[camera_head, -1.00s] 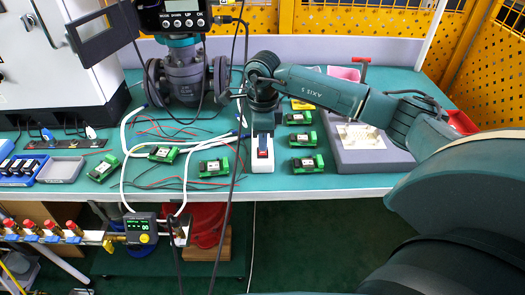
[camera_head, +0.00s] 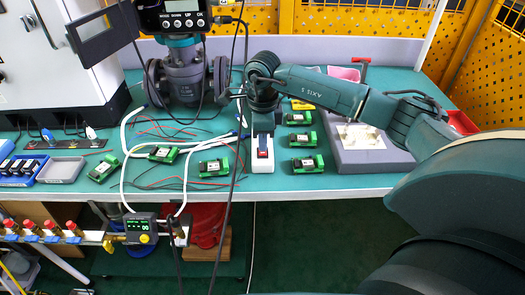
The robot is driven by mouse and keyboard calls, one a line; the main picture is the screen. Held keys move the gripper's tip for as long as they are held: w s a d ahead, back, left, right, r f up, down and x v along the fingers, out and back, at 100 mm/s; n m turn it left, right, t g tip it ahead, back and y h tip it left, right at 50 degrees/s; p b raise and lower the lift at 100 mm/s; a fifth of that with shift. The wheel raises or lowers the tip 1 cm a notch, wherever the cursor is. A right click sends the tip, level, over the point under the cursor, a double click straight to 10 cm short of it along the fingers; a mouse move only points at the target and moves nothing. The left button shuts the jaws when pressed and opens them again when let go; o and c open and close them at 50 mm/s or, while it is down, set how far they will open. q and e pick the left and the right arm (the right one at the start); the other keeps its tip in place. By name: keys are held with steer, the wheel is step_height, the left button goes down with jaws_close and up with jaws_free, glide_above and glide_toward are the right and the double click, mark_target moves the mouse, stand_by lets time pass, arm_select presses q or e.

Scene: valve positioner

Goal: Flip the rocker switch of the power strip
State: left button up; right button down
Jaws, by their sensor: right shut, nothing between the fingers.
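The power strip (camera_head: 262,165) is a white block lying lengthwise near the front edge of the green table. My right arm comes in from the right, and my right gripper (camera_head: 263,122) points down over the far part of the strip, just behind the switch. The gripper is shut with nothing in it. Its fingertips are small and partly hidden, so I cannot tell whether they touch the strip. My left gripper is not in view.
Several green terminal modules (camera_head: 303,139) lie on both sides of the strip. A grey fixture (camera_head: 345,150) stands to the right. A flanged valve (camera_head: 185,75) stands behind on the left. White and black cables run left of the strip, one black cable hanging close by.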

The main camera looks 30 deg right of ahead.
mark_target(263, 153)
steer(key=shift+f+b, duration=0.75)
steer(key=shift+f, duration=0.2)
stand_by(0.8)
steer(key=shift+r+p, duration=2.4)
steer(key=shift+r, duration=1.15)
